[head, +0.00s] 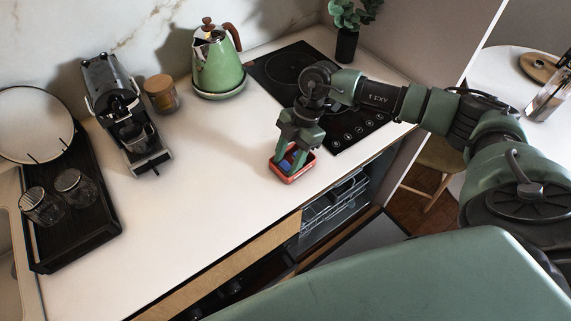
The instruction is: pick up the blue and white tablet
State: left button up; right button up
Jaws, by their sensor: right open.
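A small red-orange dish (292,178) sits on the white countertop near its front edge. A small blue piece, which looks like the tablet (285,165), shows inside the dish. Its white part cannot be made out, and the gripper partly covers it. My right gripper (292,155) points down over the dish with its jaws open, its fingertips at or just above the dish's opening. I cannot tell whether the fingers touch the tablet. My left gripper is not in view.
A black cooktop (300,72) lies behind my right gripper, with a green kettle (216,68) to its left. A coffee machine (123,115), a jar (161,94) and a black tray (75,228) with glasses stand left. An open dishwasher (335,205) is below the counter. The middle counter is clear.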

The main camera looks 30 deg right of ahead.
grip_shut()
jog(key=shift+r, duration=0.1)
